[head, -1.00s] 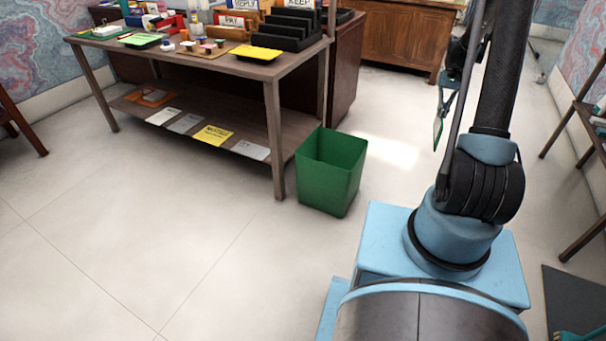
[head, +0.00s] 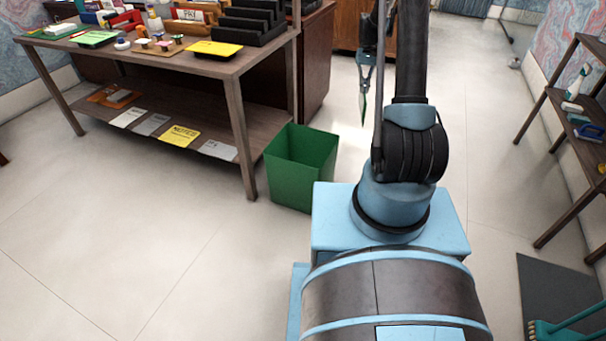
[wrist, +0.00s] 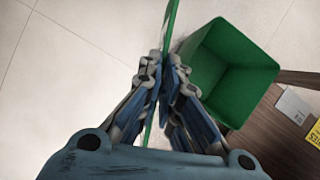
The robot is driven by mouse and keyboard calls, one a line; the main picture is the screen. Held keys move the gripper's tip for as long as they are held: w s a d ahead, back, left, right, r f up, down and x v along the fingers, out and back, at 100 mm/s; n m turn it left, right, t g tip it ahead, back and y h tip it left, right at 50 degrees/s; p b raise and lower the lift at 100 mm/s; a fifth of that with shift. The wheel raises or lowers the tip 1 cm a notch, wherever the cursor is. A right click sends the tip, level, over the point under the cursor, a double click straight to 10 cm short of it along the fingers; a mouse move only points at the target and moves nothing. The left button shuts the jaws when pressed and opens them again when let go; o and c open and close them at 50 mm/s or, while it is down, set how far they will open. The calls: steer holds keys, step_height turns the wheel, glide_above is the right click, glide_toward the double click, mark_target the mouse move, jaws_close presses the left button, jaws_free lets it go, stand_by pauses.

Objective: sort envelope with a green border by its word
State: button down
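My gripper (head: 365,72) hangs in the air to the right of the desk and is shut on the green-bordered envelope (head: 363,108). The envelope hangs nearly edge-on, and its word cannot be read. In the wrist view the fingers of my gripper (wrist: 168,65) close on the envelope (wrist: 171,14), which shows as a thin green strip. The desk (head: 215,65) stands at left, with a holder labelled PAY (head: 190,15) at its back. Other holders are cut off by the top edge.
A green bin (head: 302,160) stands on the floor beside the desk's right leg; it shows in the wrist view (wrist: 232,70). The lower shelf (head: 180,125) holds several papers. A rack (head: 560,120) stands at right. The floor between bin and rack is mostly clear.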

steer(key=s+a+f+m+t+y, duration=0.1)
steer(key=a+f+m, duration=0.4)
steer(key=a, duration=0.7)
steer(key=s+a+f+m+y, duration=0.1)
steer(key=a+f+m+y, duration=0.1)
steer(key=a+f, duration=0.75)
steer(key=shift+a+f, duration=0.5)
steer(key=shift+f, duration=0.25)
steer(key=shift+a+f, duration=0.5)
steer(key=shift+f, duration=0.2)
steer(key=c, duration=1.7)
jaws_free()
steer(key=shift+r, duration=0.1)
steer(key=v, duration=1.1)
steer(key=shift+w+r, duration=0.15)
steer(key=shift+r, duration=0.2)
